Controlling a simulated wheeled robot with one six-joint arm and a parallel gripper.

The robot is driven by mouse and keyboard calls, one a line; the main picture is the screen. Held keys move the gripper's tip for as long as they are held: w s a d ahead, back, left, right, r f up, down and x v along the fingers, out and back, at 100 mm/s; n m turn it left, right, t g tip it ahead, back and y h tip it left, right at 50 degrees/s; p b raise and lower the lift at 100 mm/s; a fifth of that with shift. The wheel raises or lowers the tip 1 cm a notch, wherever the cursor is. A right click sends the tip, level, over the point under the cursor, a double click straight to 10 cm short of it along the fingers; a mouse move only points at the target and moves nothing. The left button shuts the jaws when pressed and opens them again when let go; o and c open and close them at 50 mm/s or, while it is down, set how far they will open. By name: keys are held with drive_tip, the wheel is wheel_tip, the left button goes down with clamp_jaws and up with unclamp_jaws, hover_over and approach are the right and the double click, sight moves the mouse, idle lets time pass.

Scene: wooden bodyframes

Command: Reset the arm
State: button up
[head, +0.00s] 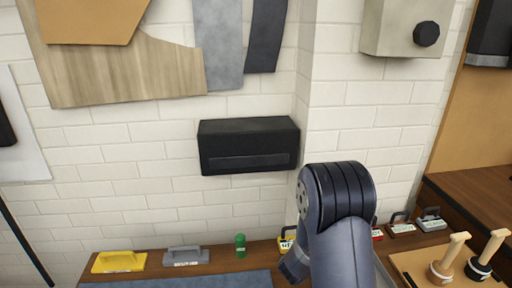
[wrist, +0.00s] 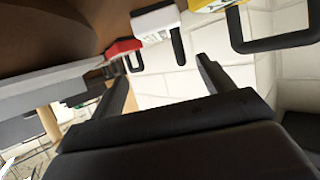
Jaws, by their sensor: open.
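My gripper (wrist: 165,75) shows in the wrist view with its two dark fingers spread apart and nothing between them. Beyond the fingers are white brick wall and a row of handled tools at the top. In the head view my dark grey arm rises from the bottom, right of centre, and bends over in front of the bench.
A wooden bench (head: 222,263) holds a yellow tool (head: 119,263), a grey tool (head: 186,257) and a green bottle (head: 240,246). More handled tools and two wooden-handled brushes (head: 448,260) stand to the right. A black box (head: 248,146) hangs on the wall.

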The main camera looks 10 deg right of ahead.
drive_tip(key=p+x, duration=0.1)
drive_tip(key=x, duration=0.8)
drive_tip(key=shift+w, duration=0.1)
